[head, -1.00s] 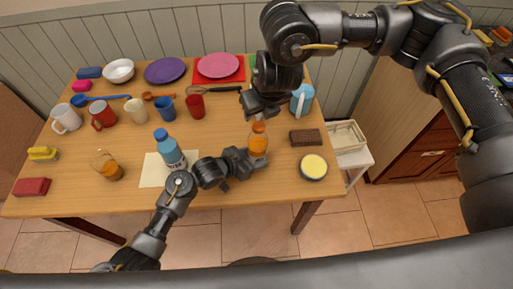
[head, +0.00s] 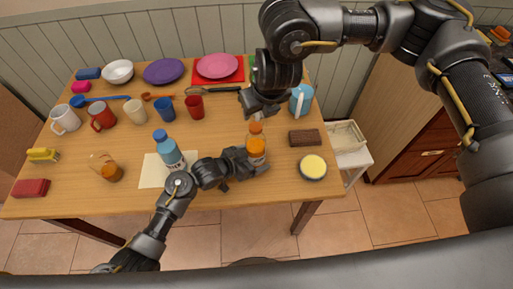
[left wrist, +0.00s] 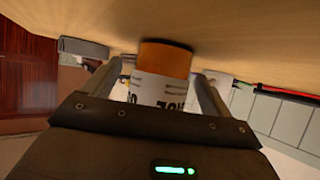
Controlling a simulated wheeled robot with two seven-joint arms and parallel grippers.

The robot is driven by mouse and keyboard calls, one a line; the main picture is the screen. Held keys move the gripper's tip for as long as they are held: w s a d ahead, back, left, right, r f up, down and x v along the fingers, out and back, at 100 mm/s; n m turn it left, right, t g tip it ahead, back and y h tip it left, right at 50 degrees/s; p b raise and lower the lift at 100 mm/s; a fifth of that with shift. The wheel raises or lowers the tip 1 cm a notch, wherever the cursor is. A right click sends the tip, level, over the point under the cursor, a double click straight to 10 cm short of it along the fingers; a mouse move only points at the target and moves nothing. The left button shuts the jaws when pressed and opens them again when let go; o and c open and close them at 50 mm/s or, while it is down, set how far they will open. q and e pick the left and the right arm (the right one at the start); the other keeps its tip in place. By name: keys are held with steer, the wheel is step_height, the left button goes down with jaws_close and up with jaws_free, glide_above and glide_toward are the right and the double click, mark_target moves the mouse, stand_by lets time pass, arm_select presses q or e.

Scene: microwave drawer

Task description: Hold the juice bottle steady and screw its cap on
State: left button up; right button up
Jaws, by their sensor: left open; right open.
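The juice bottle (head: 257,148), orange with a white label band, stands near the table's front right. Its orange cap (head: 256,127) shows at the top; I cannot tell how it is seated. My left gripper (head: 252,168) is open and low at the bottle's front. In the left wrist view the bottle (left wrist: 165,62) stands between the two fingers (left wrist: 160,85), its white label facing the palm. Contact with the fingers is unclear. My right gripper (head: 262,112) is open, just above and behind the cap, pointing down; its fingertips are partly hard to make out.
A blue bottle (head: 170,152) stands left of my left forearm. A brown block (head: 304,138) and a round yellow-topped dish (head: 313,167) lie to the right.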

arm_select(q)
steer(key=v, duration=1.2)
arm_select(e)
steer(key=shift+a, duration=0.1)
